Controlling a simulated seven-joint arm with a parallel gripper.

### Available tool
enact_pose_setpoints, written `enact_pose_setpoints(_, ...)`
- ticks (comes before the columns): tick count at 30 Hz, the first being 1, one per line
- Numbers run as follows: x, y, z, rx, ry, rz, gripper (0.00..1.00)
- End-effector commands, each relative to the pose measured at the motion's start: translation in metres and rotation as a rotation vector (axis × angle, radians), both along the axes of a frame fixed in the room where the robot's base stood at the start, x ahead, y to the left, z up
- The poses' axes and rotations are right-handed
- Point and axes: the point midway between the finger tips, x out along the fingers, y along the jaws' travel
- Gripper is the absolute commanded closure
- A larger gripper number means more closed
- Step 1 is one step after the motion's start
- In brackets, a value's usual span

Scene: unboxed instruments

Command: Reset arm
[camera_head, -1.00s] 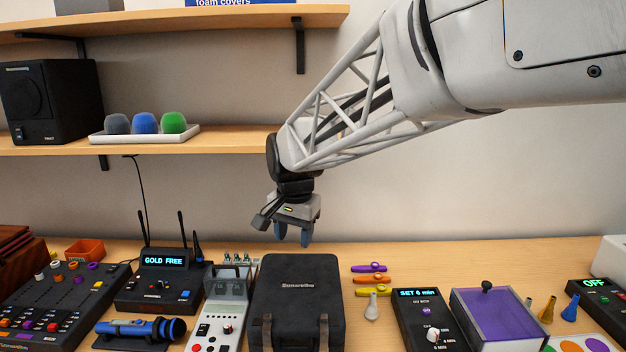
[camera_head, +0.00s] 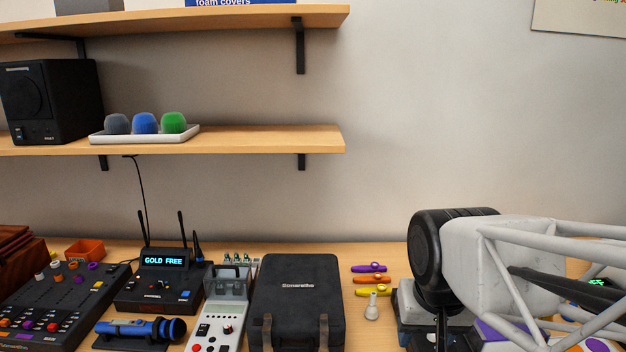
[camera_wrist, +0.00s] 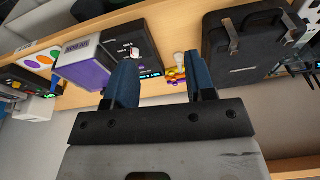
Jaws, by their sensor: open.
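My gripper (camera_wrist: 160,78) shows in the wrist view with its two blue fingers spread apart and nothing between them. In the head view my arm is low at the right, and its joint and lattice link cover the timer box and most of the purple-lidded box. The fingertips are hidden in that view. In the wrist view the black timer box (camera_wrist: 136,38) and the purple-lidded box (camera_wrist: 84,70) lie beyond the left finger. The black case (camera_wrist: 243,50) is beyond the right finger.
Purple, orange and yellow kazoos (camera_head: 372,280) lie right of the closed black case (camera_head: 297,295). The receiver (camera_head: 160,285), mixer (camera_head: 65,300) and blue microphone (camera_head: 140,328) crowd the left. A shelf (camera_head: 250,142) with foam covers (camera_head: 145,123) overhangs. Air at upper right is clear.

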Motion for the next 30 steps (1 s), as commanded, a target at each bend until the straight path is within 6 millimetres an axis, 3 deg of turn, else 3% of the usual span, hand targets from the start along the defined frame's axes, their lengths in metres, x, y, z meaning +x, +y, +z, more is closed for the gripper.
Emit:
enact_pose_setpoints(3, -0.025, -0.011, -0.010, -0.012, -0.011, 0.024, 0.50)
enact_pose_setpoints(9, -0.046, -0.020, -0.021, -0.025, -0.018, 0.051, 0.50)
enact_pose_setpoints(30, -0.049, -0.021, -0.022, -0.027, -0.019, 0.056, 0.50)
